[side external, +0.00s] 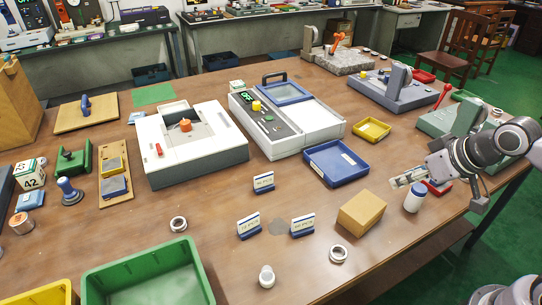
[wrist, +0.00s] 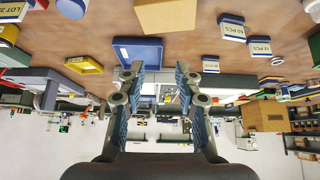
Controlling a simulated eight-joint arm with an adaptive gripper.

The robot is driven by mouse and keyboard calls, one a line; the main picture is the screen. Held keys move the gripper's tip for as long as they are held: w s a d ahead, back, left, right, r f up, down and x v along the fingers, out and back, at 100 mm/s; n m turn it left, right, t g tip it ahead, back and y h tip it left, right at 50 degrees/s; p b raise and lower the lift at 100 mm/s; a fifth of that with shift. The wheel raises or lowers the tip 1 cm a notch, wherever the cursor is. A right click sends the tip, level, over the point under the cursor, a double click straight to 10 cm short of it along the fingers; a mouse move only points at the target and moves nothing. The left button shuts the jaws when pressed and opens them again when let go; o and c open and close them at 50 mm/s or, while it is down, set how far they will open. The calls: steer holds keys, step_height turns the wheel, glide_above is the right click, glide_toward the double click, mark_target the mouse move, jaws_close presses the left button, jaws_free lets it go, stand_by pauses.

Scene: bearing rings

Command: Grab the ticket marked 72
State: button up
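The ticket marked 72 PCS (wrist: 260,47) is a small white card on a blue base, right of centre in the wrist view. By its position it appears to be the front-left ticket (side external: 249,227) in the side view, where its print is too small to read. A similar ticket marked 60 PCS (wrist: 232,29) stands beside it, and a third ticket (side external: 263,182) stands farther back, its print unreadable. My gripper (wrist: 158,78) is open and empty. In the side view my gripper (side external: 400,180) is above the table's right side, well apart from the tickets.
A blue tray (side external: 336,163) lies behind the box. A green bin (side external: 145,278) is at front left.

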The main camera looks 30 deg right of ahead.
steer(key=w+a+r+n+g, duration=0.2)
steer(key=w+a+r+n, duration=0.15)
steer(key=w+a, duration=0.2)
steer(key=n+g, duration=0.5)
steer(key=n, duration=1.1)
glide_above(249, 219)
steer(key=shift+m, duration=0.25)
steer(key=f, duration=0.9)
steer(key=w+f, duration=0.1)
steer(key=f, duration=0.4)
steer(key=shift+a, duration=0.2)
steer(key=shift+s+d+f, duration=0.1)
steer(key=shift+s+f, duration=0.05)
steer(key=shift+f, duration=1.25)
steer(key=shift+s+d+f, duration=0.1)
steer(key=shift+s+f, duration=0.05)
steer(key=shift+f, duration=1.25)
jaws_close()
